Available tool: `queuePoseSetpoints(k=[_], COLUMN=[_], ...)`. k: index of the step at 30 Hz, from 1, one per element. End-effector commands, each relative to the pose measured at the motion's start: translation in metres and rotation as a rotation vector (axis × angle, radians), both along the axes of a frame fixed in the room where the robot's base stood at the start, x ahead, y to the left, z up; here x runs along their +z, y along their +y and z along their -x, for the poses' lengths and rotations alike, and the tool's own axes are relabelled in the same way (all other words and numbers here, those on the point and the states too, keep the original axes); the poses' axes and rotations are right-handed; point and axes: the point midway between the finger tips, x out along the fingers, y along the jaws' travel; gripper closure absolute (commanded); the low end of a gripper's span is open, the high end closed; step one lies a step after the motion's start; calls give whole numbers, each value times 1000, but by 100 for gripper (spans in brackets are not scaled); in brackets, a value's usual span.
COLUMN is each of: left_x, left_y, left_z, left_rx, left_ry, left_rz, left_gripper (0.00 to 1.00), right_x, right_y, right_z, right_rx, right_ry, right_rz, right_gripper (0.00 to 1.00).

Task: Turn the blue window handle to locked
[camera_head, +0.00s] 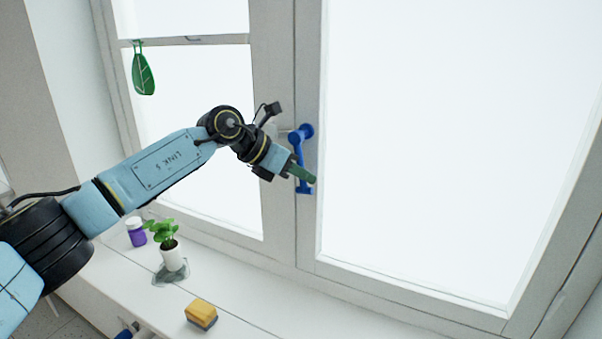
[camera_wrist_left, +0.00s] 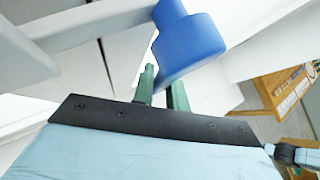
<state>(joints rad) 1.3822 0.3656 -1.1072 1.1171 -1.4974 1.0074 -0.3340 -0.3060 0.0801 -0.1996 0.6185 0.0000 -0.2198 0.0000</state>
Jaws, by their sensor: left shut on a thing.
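The blue window handle (camera_head: 301,136) sits on the white frame between the two panes, with its lever hanging roughly straight down. My left gripper (camera_head: 303,174) reaches in from the left, and its green fingers are shut on the lever's lower part. The lever's end shows just below the fingers. In the left wrist view the thick blue hub of the handle (camera_wrist_left: 188,45) stands close above the green fingers (camera_wrist_left: 162,90); the exact contact is partly hidden. My right gripper is not in view.
On the white sill (camera_head: 262,316) stand a potted plant (camera_head: 172,257), a purple jar with a white lid (camera_head: 137,234) and a yellow sponge (camera_head: 201,311). A green leaf ornament (camera_head: 143,74) hangs at the left pane.

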Motion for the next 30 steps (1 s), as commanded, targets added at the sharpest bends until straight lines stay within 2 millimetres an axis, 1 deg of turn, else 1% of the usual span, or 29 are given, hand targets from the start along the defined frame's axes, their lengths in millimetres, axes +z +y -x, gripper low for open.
queuePoseSetpoints(k=[1,8,19,20,24,25,30], left_x=[4,4,4,4,3,2,1], left_y=[1,4,4,4,4,4,4], left_z=[-1,-2,-2,-2,-2,-2,-2], left_rx=[2,2,3,3,2,2,2], left_ry=[-16,-29,-30,-30,-27,-27,-25], left_rz=[-10,-42,-44,-44,-44,-45,-46], left_gripper=[100,100,100,84,66,64,64], right_x=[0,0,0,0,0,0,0], right_y=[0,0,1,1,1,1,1], right_z=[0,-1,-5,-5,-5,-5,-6], right_rx=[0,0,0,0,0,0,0], right_ry=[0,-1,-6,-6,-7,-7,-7], right_rz=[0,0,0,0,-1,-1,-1], right_gripper=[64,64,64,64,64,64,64])
